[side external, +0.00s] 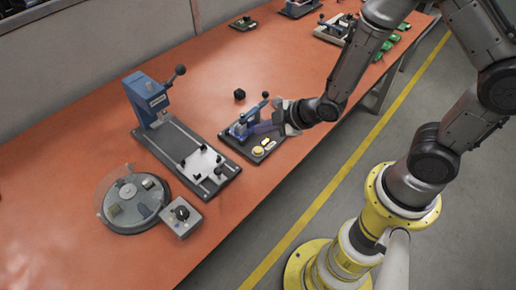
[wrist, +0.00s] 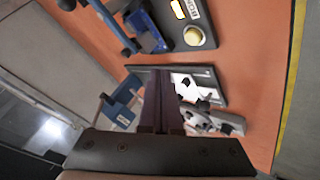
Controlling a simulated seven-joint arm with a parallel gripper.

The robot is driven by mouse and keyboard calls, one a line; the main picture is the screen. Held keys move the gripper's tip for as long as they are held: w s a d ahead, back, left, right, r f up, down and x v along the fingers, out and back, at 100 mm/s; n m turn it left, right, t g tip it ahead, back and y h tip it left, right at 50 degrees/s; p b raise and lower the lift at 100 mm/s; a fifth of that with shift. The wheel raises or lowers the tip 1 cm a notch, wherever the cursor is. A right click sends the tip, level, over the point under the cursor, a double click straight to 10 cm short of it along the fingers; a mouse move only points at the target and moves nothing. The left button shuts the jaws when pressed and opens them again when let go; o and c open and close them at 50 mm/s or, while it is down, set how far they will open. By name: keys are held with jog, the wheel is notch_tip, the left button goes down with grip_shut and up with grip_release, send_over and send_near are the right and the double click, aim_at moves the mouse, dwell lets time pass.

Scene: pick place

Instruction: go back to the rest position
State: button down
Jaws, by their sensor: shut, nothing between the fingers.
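My gripper (side external: 258,128) is over the small black fixture (side external: 262,153) with the blue toggle clamp and yellow buttons in the side external view. Its purple fingers point left, level with the clamp; I cannot tell whether they touch it. In the wrist view my gripper (wrist: 161,76) has its two fingers pressed together with nothing between them. The fixture also shows at the top of the wrist view (wrist: 197,38). No rest position is marked in either view.
A blue lever press (side external: 147,99) stands on a long dark base left of the fixture. A round turntable (side external: 130,205) and a knob box (side external: 181,217) are at the front left. A black knob-like piece (side external: 239,94) lies behind the fixture. The orange table (side external: 60,150) is clear at far left.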

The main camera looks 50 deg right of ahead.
dwell(0.3)
jog(key=shift+w+d+r, duration=0.15)
jog(key=shift+w+r, duration=0.05)
jog(key=shift+r, duration=0.1)
jog(key=d+r+m+t+h, duration=0.1)
jog(key=d+r+m+t, duration=0.25)
jog(key=r, duration=1.95)
jog(key=s+d+r+m+g+h, duration=0.1)
jog(key=s+m, duration=0.1)
jog(key=s, duration=0.3)
jog(key=s+d+r+m+g, duration=0.1)
jog(key=s+d+r+m, duration=0.1)
jog(key=s, duration=0.4)
jog(key=s+f+m+g, duration=0.4)
jog(key=s+f+g, duration=0.1)
jog(key=s, duration=0.4)
jog(key=shift+s+a, duration=0.15)
jog(key=shift+s, duration=0.25)
